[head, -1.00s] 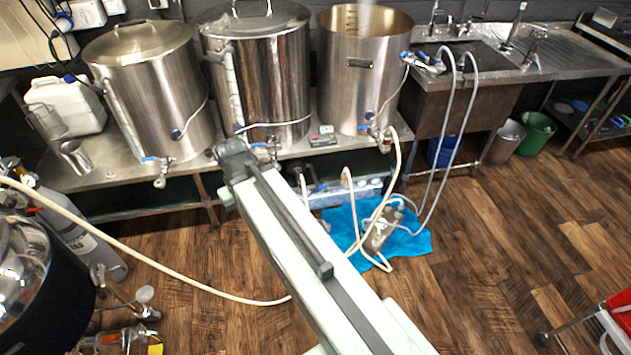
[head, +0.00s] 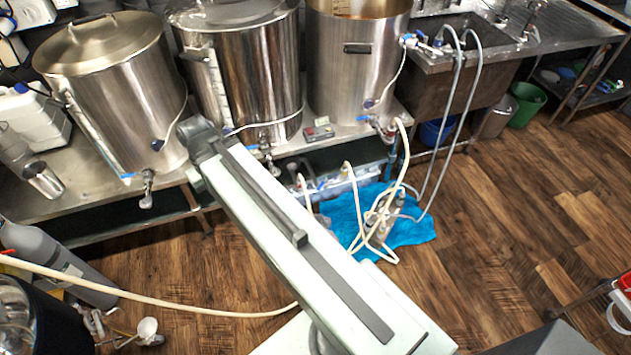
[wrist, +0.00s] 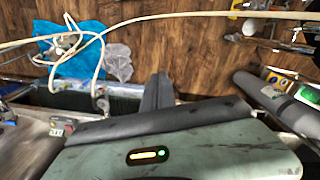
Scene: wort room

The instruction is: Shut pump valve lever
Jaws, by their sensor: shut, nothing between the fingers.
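I cannot pick out the pump valve lever for certain. Below the bench, the pump area (head: 325,187) shows pale hoses and small blue fittings, partly hidden by my arm. Blue-handled taps show on the kettles, one at the left kettle (head: 127,176) and one at the right kettle (head: 374,121). In the wrist view, a hose fitting (wrist: 101,99) sits left of my gripper (wrist: 157,78). The dark fingers are together, pointing over the wooden floor, with nothing between them. The gripper does not show in the head view.
Three steel kettles stand on the bench (head: 70,200). A blue cloth (head: 405,232) lies on the floor under looped hoses. A long pale hose (head: 150,301) crosses the floor. A grey cylinder (head: 50,262) is at the left.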

